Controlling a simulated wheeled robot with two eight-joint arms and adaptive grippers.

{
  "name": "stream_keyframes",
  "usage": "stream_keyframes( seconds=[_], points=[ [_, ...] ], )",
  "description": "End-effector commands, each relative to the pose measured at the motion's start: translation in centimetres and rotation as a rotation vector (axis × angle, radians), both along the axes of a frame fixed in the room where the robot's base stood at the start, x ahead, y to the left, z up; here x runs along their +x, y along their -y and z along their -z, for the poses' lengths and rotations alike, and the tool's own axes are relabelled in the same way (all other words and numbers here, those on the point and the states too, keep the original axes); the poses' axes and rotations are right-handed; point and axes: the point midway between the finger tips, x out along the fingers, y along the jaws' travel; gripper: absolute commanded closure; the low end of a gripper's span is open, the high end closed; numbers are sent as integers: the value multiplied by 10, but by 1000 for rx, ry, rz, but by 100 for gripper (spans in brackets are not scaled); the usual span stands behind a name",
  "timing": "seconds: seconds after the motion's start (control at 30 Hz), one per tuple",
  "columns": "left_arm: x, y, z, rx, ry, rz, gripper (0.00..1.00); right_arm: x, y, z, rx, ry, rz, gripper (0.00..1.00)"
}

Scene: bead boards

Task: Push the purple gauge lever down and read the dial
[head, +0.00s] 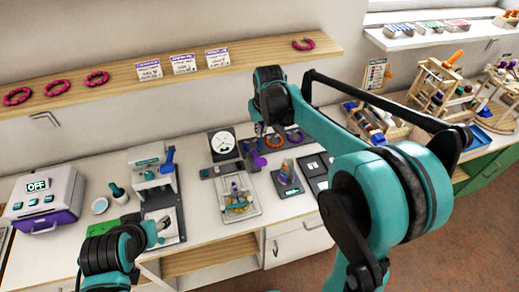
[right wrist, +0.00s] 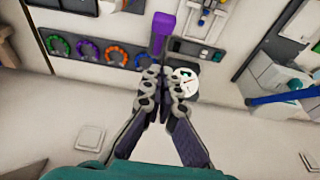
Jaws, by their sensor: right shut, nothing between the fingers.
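The purple lever (head: 256,161) stands near the middle of the counter, just in front of my right gripper (head: 262,131). In the right wrist view the purple lever (right wrist: 161,30) lies beyond the shut, empty fingertips (right wrist: 165,73); whether they touch it I cannot tell. The round white dial (head: 222,143) is left of the gripper in the head view. The fingers partly cover the dial (right wrist: 186,83) in the wrist view, and its reading is too small to make out. My left gripper (head: 158,228) is low at the left; its finger opening is unclear.
A press with a blue handle (head: 168,158) stands left of the dial. A clear tray (head: 240,207) and a small scale (head: 287,180) lie in front of the lever. A wooden shelf (head: 110,93) runs above.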

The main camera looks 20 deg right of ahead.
Motion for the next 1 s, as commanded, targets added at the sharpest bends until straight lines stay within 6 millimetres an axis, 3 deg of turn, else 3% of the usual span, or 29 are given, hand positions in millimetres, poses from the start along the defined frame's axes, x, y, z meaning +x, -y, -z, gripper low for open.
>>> stream_keyframes(
  seconds=[0.17, 0.57, 0.6, 0.8, 1.0],
  points=[
    [0, 0, 6, 0, 0, 0, 49, 5, 0, 20, 0, 0, 0, 100],
    [0, 0, 26, 0, 0, 0, 49, 27, -1, 101, 0, 0, 0, 100],
    [0, 0, 28, 0, 0, 0, 49, 21, -1, 106, 0, 0, 0, 100],
    [0, 0, 33, 0, 0, 0, 49, 9, 0, 125, 0, 0, 0, 100],
    [0, 0, 34, 0, 0, 0, 49, 5, 0, 130, 0, 0, 0, 100]
  ],
)
